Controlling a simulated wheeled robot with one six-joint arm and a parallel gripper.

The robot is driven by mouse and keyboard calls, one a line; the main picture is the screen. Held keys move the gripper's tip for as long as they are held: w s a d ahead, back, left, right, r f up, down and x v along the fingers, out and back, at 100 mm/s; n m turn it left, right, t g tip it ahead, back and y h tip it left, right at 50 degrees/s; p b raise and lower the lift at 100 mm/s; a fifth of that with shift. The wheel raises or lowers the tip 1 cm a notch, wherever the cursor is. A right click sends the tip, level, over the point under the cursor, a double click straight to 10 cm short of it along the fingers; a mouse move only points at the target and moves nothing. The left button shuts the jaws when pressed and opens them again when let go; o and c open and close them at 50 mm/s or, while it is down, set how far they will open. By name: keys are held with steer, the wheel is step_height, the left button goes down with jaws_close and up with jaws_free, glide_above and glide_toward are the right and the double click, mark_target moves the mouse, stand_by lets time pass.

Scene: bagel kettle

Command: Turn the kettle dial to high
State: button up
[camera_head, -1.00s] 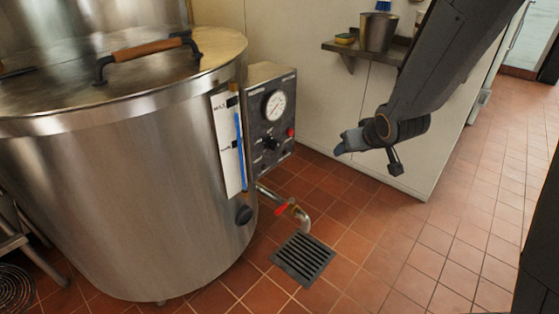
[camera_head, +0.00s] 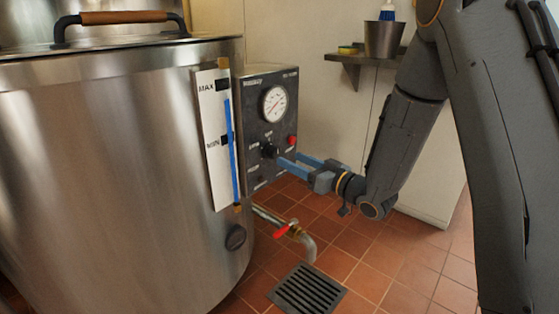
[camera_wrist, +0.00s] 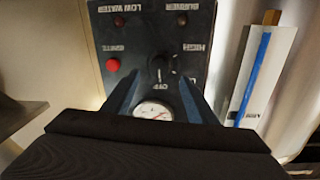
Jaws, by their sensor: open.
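The kettle dial (camera_head: 270,150) is a black knob low on the dark control panel (camera_head: 256,85) at the side of the steel kettle (camera_head: 115,170). In the wrist view the panel is upside down, with the dial (camera_wrist: 160,66) near the labels OFF and HIGH; its pointer seems to be toward OFF. My gripper (camera_head: 288,160) is open, its blue fingers reaching toward the panel from the right. In the wrist view my gripper's fingertips (camera_wrist: 160,78) lie to either side of the dial. I cannot tell whether they touch it.
A round gauge (camera_head: 275,104) and a red button (camera_head: 292,141) sit above the dial. A drain pipe with a red valve handle (camera_head: 287,228) juts out below, over a floor grate (camera_head: 308,288). A wall shelf (camera_head: 362,58) holds a metal pot (camera_head: 384,39).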

mark_target(277, 153)
steer(key=b+x, duration=0.2)
steer(key=x, duration=0.5)
steer(key=c, duration=1.1)
